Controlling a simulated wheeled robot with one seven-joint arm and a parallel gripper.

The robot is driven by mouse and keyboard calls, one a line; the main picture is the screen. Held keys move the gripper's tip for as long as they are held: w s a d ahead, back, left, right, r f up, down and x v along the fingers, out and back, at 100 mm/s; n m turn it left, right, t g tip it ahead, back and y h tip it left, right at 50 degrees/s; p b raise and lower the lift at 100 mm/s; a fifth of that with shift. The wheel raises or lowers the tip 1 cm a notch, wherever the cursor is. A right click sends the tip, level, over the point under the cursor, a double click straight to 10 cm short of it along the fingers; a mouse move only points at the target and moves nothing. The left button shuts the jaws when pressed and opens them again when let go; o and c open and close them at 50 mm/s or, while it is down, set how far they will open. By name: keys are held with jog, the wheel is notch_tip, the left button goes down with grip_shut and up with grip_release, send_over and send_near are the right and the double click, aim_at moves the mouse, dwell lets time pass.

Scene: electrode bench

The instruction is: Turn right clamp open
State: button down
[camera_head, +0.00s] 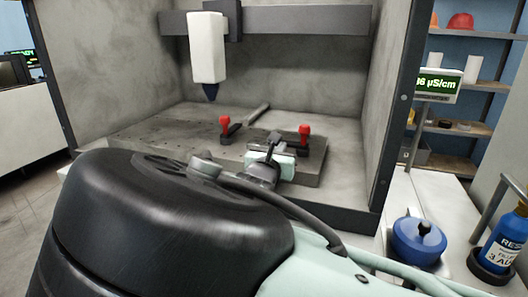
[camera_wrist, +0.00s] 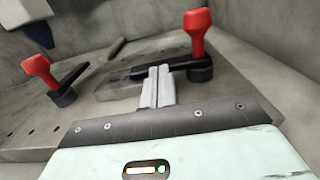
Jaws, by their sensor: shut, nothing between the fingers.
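The right clamp (camera_wrist: 197,45) has a red upright handle on a black base with a black arm. It also shows in the head view (camera_head: 304,133), right of centre on the grey plate. The left clamp (camera_wrist: 40,72), with a similar red handle, stands to the left in the wrist view and in the head view (camera_head: 225,127). My gripper (camera_wrist: 160,78) is shut and empty. Its fingertips are beside the right clamp's black arm, left of the red handle; I cannot tell whether they touch. In the head view my arm hides part of the plate's front.
The grey plate (camera_head: 160,133) lies inside a grey enclosure with side walls. A white spindle head (camera_head: 207,48) with a dark tip hangs above it. A grey bar (camera_head: 258,113) lies behind the clamps. A blue pot (camera_head: 419,241) and a blue bottle (camera_head: 508,240) stand at right.

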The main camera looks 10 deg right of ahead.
jog(key=shift+w+r, duration=0.1)
jog(key=shift+w, duration=0.05)
jog(key=shift+w+p, duration=0.4)
jog(key=shift+p, duration=0.2)
